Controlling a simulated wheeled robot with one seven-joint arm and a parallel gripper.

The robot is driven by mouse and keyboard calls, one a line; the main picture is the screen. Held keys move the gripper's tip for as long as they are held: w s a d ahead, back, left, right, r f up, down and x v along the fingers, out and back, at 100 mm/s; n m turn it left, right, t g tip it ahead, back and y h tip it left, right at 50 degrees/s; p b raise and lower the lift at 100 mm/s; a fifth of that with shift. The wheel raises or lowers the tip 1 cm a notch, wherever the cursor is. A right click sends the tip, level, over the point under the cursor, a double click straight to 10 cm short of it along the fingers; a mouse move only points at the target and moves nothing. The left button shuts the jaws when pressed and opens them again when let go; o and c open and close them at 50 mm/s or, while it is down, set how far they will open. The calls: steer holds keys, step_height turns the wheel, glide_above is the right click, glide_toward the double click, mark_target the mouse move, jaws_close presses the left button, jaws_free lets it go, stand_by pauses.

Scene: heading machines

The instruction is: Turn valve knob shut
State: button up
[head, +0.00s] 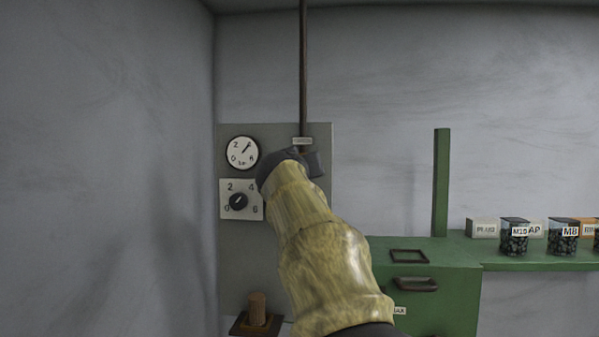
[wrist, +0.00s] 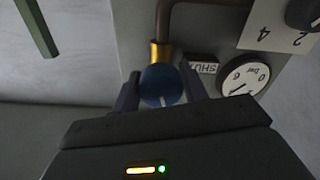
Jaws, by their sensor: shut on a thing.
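The blue valve knob (wrist: 161,82) sits below a brass fitting (wrist: 160,53) on a brown pipe in the wrist view. A short white mark shows on its near side. My gripper (wrist: 160,92) has one finger on each side of the knob and is shut on it. A "SHUT" label (wrist: 201,66) is on the panel just right of the knob. In the head view my gripper (head: 311,164) is at the panel below the pipe (head: 303,70), and my arm and gripper hide the knob.
A round bar gauge (head: 242,153) and a numbered dial with a black knob (head: 238,202) are on the grey panel (head: 275,135), left of my gripper. A green bench (head: 450,270) with an upright post (head: 441,180) and labelled bins stands at right. A brown cylinder (head: 257,308) stands below.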

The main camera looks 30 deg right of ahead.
steer(key=n, duration=0.3)
steer(key=shift+n, duration=0.3)
steer(key=n, duration=0.3)
steer(key=shift+r+n, duration=0.1)
steer(key=shift+n, duration=0.2)
steer(key=n, duration=0.3)
steer(key=shift+d+n, duration=0.1)
steer(key=shift+n, duration=0.3)
steer(key=shift+n+p, duration=0.3)
steer(key=shift+n, duration=1.6)
steer(key=o, duration=0.9)
steer(key=shift+o, duration=0.2)
steer(key=shift+s, duration=0.1)
